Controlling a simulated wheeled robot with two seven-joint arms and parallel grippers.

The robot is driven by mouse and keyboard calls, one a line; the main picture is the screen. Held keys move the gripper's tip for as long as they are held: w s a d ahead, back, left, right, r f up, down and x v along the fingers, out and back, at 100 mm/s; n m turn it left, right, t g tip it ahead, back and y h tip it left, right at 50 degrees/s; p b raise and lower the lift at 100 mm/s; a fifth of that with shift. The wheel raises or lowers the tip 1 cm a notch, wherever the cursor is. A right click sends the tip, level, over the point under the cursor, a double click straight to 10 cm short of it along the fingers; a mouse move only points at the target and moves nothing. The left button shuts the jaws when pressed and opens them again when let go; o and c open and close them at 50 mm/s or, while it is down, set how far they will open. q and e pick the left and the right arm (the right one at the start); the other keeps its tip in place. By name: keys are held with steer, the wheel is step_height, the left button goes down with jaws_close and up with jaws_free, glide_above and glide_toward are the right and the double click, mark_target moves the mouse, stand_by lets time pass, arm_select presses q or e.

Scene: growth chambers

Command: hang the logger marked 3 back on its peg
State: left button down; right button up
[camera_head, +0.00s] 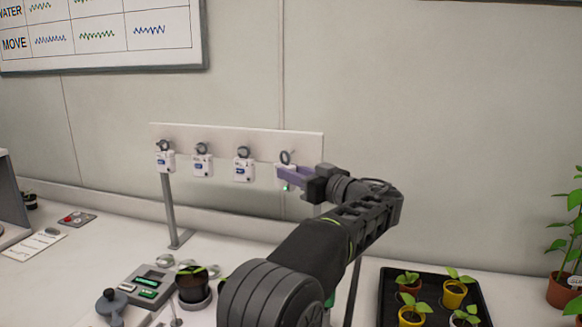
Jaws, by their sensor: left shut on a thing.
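My left gripper (294,176) is at the right end of a white peg rail (225,139). It is shut on a white logger (284,169), whose right side it partly hides. A ring shows at the top of this logger, against the rail, and a small green light shows near its lower edge. I cannot tell whether the ring is over a peg. Three similar white loggers hang to the left on the rail: one at the far left (166,162), one beside it (202,166) and one nearer my gripper (243,170). Their marks are too small to read. My right gripper is out of view.
The rail stands on posts on a white bench (110,262). A grey device (148,284) and a dark pot (193,286) stand at the front. A black tray (388,300) with several potted seedlings is at the right, with a larger plant (562,290) beyond.

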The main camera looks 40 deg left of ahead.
arm_select(q)
steer(key=shift+w+a+r+p, duration=0.1)
steer(key=shift+w+a+p, duration=0.1)
steer(key=shift+w+p, duration=0.5)
steer(key=shift+w+a+r+p, duration=0.15)
steer(key=shift+w+p, duration=0.25)
steer(key=shift+p, duration=0.5)
steer(key=shift+w+a+f+b, duration=0.25)
steer(key=shift+w+f+b, duration=0.35)
steer(key=shift+w+b, duration=0.15)
steer(key=c, duration=1.1)
jaws_free()
steer(key=shift+s, duration=0.1)
